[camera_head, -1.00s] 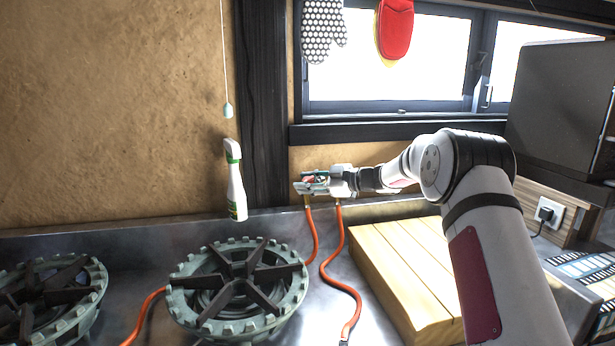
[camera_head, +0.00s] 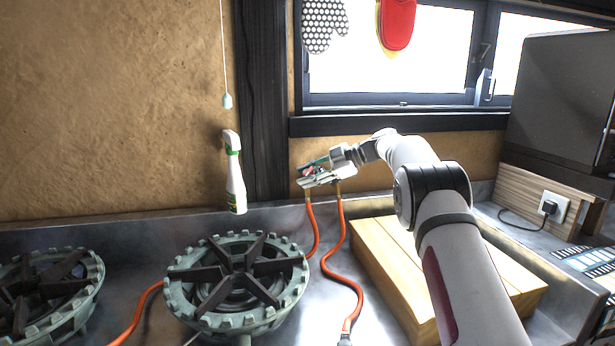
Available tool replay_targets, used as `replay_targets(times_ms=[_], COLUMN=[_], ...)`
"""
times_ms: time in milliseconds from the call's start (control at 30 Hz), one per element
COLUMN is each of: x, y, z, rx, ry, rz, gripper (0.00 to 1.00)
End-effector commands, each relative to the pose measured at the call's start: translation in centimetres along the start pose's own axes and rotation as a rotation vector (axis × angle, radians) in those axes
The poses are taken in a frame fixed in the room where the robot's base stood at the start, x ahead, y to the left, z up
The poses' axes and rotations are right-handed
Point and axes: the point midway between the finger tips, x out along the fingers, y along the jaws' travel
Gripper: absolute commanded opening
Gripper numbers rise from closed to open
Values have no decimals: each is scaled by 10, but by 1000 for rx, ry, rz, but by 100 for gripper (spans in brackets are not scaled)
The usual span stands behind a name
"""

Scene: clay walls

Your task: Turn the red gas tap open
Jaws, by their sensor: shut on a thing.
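My gripper (camera_head: 315,172) is at the gas taps on the clay wall, above the two orange hoses. It is shut on the red tap (camera_head: 308,170), of which only a small red piece shows between the fingers. The gripper is tilted, and its fingers hide most of the tap, so I cannot tell the handle's exact angle. The orange hoses (camera_head: 336,250) hang from brass fittings just below the gripper.
A gas burner (camera_head: 180,290) stands below left of the gripper, with another (camera_head: 92,270) at the far left. A spray bottle (camera_head: 235,185) is left of the gripper. A wooden slatted board (camera_head: 385,270) lies under my arm. A window sill (camera_head: 400,124) runs above.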

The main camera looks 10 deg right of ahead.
Motion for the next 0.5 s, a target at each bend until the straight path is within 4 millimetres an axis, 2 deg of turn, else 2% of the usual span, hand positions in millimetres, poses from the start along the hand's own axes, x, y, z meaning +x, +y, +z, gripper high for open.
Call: replay_targets(times_ms=[333,367,433,500], x=[1,1,1,1], y=[0,0,0,0], z=[-1,-1,-1,-1], rx=[0,0,0,0], ry=[3,3,3,2], rz=[-2,-2,-2,-2], gripper=[3,33,49,49])
